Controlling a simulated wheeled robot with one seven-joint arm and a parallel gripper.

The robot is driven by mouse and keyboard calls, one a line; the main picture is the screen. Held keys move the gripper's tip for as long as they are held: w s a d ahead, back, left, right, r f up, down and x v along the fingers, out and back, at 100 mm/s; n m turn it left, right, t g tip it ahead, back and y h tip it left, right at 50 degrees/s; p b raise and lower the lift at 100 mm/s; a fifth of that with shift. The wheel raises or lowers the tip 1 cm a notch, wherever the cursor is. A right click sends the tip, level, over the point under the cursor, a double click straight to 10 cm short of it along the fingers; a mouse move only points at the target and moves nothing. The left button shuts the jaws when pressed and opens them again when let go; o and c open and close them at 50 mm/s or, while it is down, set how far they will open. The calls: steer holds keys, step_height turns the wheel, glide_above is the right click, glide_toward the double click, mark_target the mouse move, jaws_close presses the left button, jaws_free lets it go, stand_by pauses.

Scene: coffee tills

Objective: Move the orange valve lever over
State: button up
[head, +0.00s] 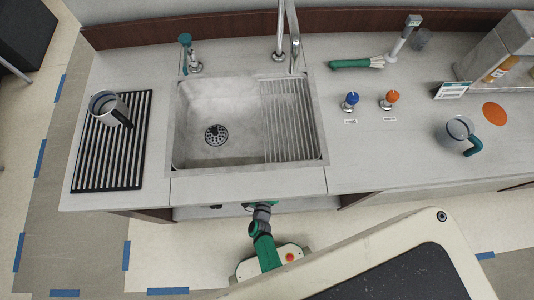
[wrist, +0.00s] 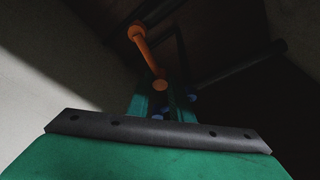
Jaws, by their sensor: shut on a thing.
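The orange valve lever (wrist: 150,55) shows in the wrist view under the counter, in dim light. It runs from a rounded orange end at the top down to my gripper. My gripper (wrist: 163,100) is shut on the lever's near end, with a green finger on each side. In the head view my arm reaches in under the front edge of the counter below the sink. The lever and the gripper's fingertips are hidden there by the counter.
A dark pipe (wrist: 240,62) runs to the right of the lever. The counter's front edge (head: 250,186) overhangs my arm.

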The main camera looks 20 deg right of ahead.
steer(key=shift+w+a+f, duration=0.15)
steer(key=shift+w+a, duration=0.05)
steer(key=shift+a, duration=0.15)
steer(key=shift+a+f, duration=0.3)
steer(key=shift+f, duration=0.6)
steer(key=shift+d, duration=0.1)
